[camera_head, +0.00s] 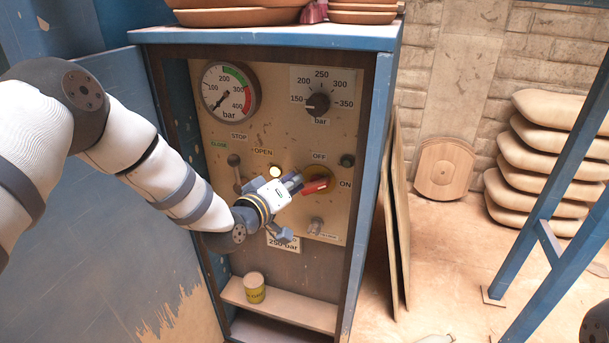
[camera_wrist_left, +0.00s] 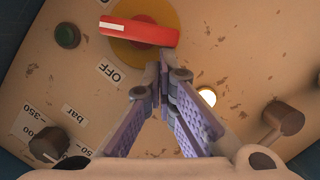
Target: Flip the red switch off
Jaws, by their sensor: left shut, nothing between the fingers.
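The red switch (camera_head: 317,186) is a red handle on a round yellow plate (camera_wrist_left: 165,52) on the control panel. In the left wrist view the red handle (camera_wrist_left: 150,35) lies nearly level, its white-marked end pointing left. In the head view the handle points right, towards the ON label (camera_head: 345,183); the OFF label (camera_head: 319,156) is above it. My left gripper (camera_head: 298,182) is shut and empty, its fingertips (camera_wrist_left: 164,75) close beside the handle; I cannot tell whether they touch. My right gripper is not in view.
A yellow tin (camera_head: 254,288) stands on the lower shelf (camera_head: 300,312). An open blue door (camera_head: 110,170) is at left.

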